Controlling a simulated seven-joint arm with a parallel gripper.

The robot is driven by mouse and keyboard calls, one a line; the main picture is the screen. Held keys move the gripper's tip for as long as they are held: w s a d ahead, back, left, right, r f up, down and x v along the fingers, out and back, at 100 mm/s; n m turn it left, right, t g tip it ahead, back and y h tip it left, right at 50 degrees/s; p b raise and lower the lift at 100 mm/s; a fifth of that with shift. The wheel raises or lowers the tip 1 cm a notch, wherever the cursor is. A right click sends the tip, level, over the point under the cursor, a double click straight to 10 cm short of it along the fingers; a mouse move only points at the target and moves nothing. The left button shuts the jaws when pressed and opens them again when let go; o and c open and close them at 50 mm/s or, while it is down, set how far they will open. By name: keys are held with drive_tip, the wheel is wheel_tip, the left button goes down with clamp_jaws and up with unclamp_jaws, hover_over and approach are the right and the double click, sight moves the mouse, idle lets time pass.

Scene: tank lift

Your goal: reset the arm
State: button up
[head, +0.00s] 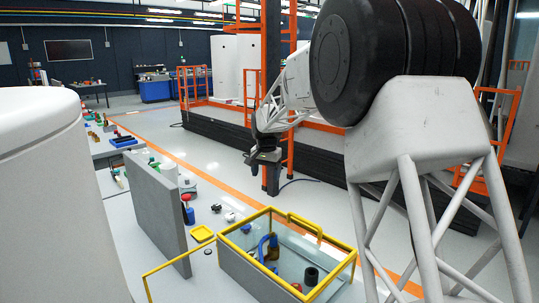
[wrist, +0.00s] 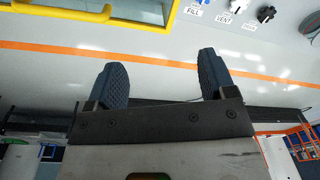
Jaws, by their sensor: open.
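My gripper (head: 262,158) hangs in the air beyond the tank in the head view, at the end of my arm. In the wrist view its two dark ribbed fingers (wrist: 166,78) are spread wide apart, with nothing between them. The glass tank (head: 352,262) has a yellow rim and a raised yellow handle bar (head: 304,225). It stands on the grey bench, apart from my gripper. Inside it are a blue curved piece (head: 263,247), a dark cylinder (head: 311,276) and a reddish piece (head: 296,287). Part of the yellow frame (wrist: 100,15) also shows at the wrist view's top left.
A grey upright panel (head: 158,205) stands left of the tank, with a small yellow tray (head: 202,234) between them. Knobs labelled like FILL and VENT (wrist: 237,5) show in the wrist view. An orange rail post (head: 290,150) stands close behind my gripper.

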drive_tip(key=s+d+r+n, duration=0.1)
drive_tip(key=s+d+r, duration=0.25)
drive_tip(key=s, duration=0.65)
drive_tip(key=s+d+r+t, duration=0.1)
drive_tip(key=s+d+r, duration=0.1)
drive_tip(key=s+d, duration=0.5)
drive_tip(key=s+d+r+n, duration=0.1)
drive_tip(key=s+d+r, duration=0.2)
drive_tip(key=s, duration=0.9)
drive_tip(key=s+d+f, duration=0.2)
drive_tip(key=s, duration=0.7)
drive_tip(key=s+d+f+n, duration=0.1)
drive_tip(key=s+d+f, duration=0.1)
drive_tip(key=s, duration=0.8)
drive_tip(key=s+d+f+n, duration=0.1)
drive_tip(key=s+f, duration=0.3)
drive_tip(key=s, duration=0.6)
drive_tip(key=shift+d+t, duration=0.4)
drive_tip(key=shift+d, duration=0.2)
drive_tip(key=shift+s+f, duration=0.1)
